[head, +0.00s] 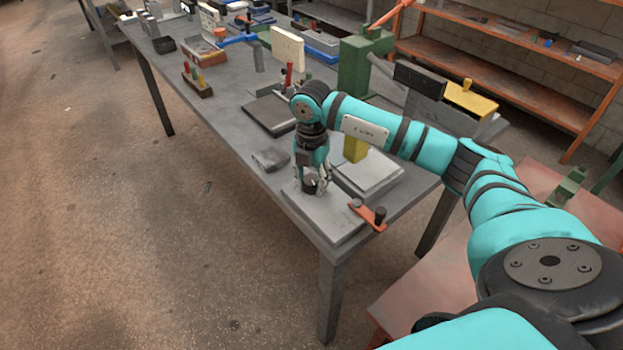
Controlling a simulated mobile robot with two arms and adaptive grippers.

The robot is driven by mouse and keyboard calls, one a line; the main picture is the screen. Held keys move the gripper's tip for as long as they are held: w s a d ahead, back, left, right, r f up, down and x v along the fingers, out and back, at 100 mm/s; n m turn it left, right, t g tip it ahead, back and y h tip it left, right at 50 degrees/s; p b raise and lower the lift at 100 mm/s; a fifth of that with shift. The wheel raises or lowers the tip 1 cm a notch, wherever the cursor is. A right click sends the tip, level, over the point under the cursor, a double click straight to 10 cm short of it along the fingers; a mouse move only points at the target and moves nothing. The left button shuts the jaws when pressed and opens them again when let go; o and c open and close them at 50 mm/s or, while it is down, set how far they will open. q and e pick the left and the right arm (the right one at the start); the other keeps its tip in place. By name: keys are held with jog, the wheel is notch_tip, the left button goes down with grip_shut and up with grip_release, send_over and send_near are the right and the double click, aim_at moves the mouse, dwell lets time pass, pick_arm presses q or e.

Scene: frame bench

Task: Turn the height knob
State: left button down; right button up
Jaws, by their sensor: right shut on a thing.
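My right gripper (312,184) points down over a flat grey plate (325,225) at the near corner of the bench. It is shut on a small dark round knob (310,185), which shows between the fingers just above the plate. The fingers and wrist hide part of the knob, so its markings cannot be made out. My left gripper is not in view.
The grey bench (215,95) runs away to the upper left. An orange bracket with dark posts (368,214) sits right of the plate. A yellow block (355,149), a small grey block (270,159) and a green press (357,65) stand nearby. The floor at left is clear.

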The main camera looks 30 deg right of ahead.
aim_at(312, 179)
jog(key=shift+r+m, duration=0.1)
jog(key=shift+m, duration=0.9)
jog(key=o, duration=1.1)
jog(key=shift+o, duration=0.2)
notch_tip(312, 179, up, 12)
